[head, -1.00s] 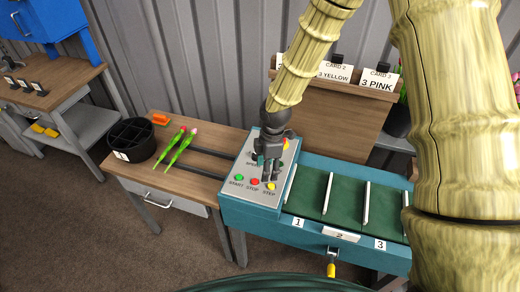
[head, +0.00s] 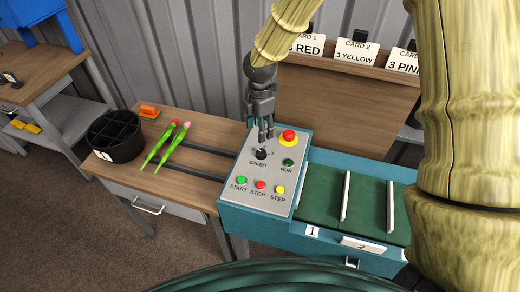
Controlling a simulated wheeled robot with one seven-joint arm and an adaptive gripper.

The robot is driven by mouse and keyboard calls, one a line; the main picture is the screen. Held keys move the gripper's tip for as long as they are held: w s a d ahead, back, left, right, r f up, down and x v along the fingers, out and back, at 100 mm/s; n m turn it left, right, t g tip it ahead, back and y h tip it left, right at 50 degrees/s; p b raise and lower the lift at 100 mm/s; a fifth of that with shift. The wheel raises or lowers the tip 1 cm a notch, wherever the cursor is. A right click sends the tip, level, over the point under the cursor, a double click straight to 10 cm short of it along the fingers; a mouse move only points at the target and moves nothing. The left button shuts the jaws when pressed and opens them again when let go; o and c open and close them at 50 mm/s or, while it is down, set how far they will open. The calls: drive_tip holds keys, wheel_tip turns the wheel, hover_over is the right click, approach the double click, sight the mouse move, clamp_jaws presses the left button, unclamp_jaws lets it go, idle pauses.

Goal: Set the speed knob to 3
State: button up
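The black speed knob (head: 261,154) sits on the grey control panel (head: 283,209), above the word SPEED. Its pointer and scale are too small to read. My gripper (head: 266,137) hangs fingers down just above and behind the knob, very close to it. I cannot tell whether the fingers touch the knob or how far apart they are. Around the knob on the panel are a red emergency button (head: 289,136), a dark green RUN lamp (head: 288,162), and green START (head: 242,180), red STOP (head: 260,185) and yellow STEP (head: 279,190) buttons.
A teal conveyor with a green belt (head: 323,198) and white dividers adjoins the panel on the right. Two tulips (head: 167,147), a black divided bin (head: 115,137) and an orange item (head: 149,112) are on the wooden table at left. Cards (head: 357,51) stand on a ledge behind.

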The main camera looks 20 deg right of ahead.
sight(262, 152)
drive_tip(key=shift+s+d+f+p, duration=0.1)
drive_tip(key=shift+f+p, duration=0.5)
drive_tip(key=shift+f, duration=1.1)
drive_tip(key=shift+s+d+f+p, duration=0.1)
drive_tip(key=shift+f+p, duration=0.45)
drive_tip(key=shift+f, duration=1.2)
drive_tip(key=shift+s+d+f+p, duration=0.1)
drive_tip(key=shift+f+p, duration=0.5)
drive_tip(key=shift+f, duration=1.1)
drive_tip(key=c, duration=1)
